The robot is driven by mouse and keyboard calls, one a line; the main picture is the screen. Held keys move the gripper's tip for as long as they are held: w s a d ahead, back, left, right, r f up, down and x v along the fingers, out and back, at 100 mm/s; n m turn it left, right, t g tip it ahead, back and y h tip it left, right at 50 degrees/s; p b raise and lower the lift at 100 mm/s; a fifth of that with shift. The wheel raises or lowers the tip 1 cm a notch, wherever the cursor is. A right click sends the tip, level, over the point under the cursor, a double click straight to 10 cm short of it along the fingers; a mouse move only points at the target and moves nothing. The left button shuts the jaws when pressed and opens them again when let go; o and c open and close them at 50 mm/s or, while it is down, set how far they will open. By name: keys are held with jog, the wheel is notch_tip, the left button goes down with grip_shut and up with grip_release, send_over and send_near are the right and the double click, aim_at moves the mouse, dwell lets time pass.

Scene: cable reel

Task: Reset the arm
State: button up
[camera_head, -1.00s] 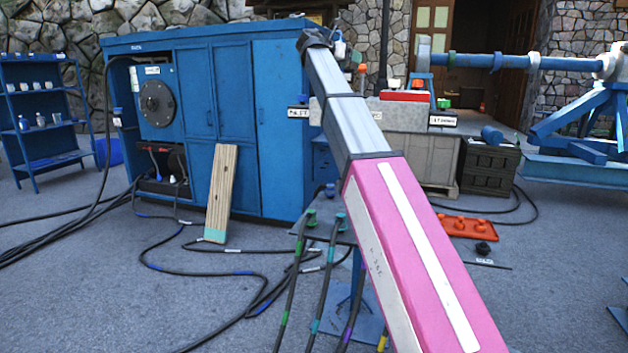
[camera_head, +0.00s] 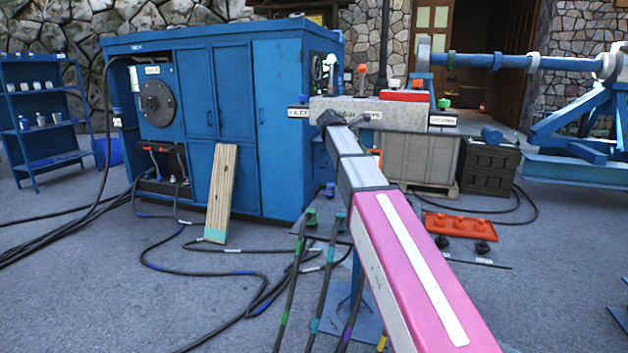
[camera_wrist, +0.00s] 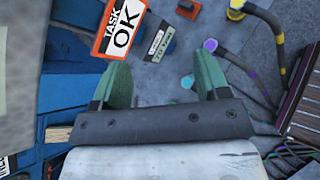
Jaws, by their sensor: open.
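My gripper (camera_wrist: 165,88) shows in the wrist view with its two green fingers spread apart and nothing between them. In the head view my pink and grey arm reaches forward from the lower right to the grey counter area; the gripper itself cannot be made out there. In the wrist view an orange and white sign reading "TASK OK" (camera_wrist: 121,27) lies just beyond the left finger. A smaller label (camera_wrist: 158,42) is beside it.
A blue cabinet (camera_head: 285,130) with a leaning plank (camera_head: 220,195) stands left of my arm. A grey block (camera_head: 400,116) with labels is behind the arm's end. Black cables (camera_head: 288,300) stand near the arm. An orange tray (camera_head: 460,226) lies right. Open floor (camera_head: 560,260) is at the right.

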jog(key=s+d+f+m+g+y, duration=0.1)
jog(key=s+f+m, duration=0.3)
jog(key=f, duration=0.6)
jog(key=s+d+f+m+g+y, duration=0.1)
jog(key=s+f+m+y, duration=0.15)
jog(key=s+f, duration=0.55)
jog(key=s+d+f+m+g+y, duration=0.1)
jog(key=s+d+f+m+g, duration=0.15)
jog(key=f, duration=0.95)
jog(key=s+a+f+m+g+y, duration=0.1)
jog(key=s+f+m+y, duration=0.3)
jog(key=s+f+m, duration=0.7)
jog(key=s+f+g, duration=0.1)
jog(key=s+f, duration=0.4)
jog(key=s, duration=0.3)
jog(key=shift+s+a, duration=0.15)
jog(key=shift+o, duration=0.6)
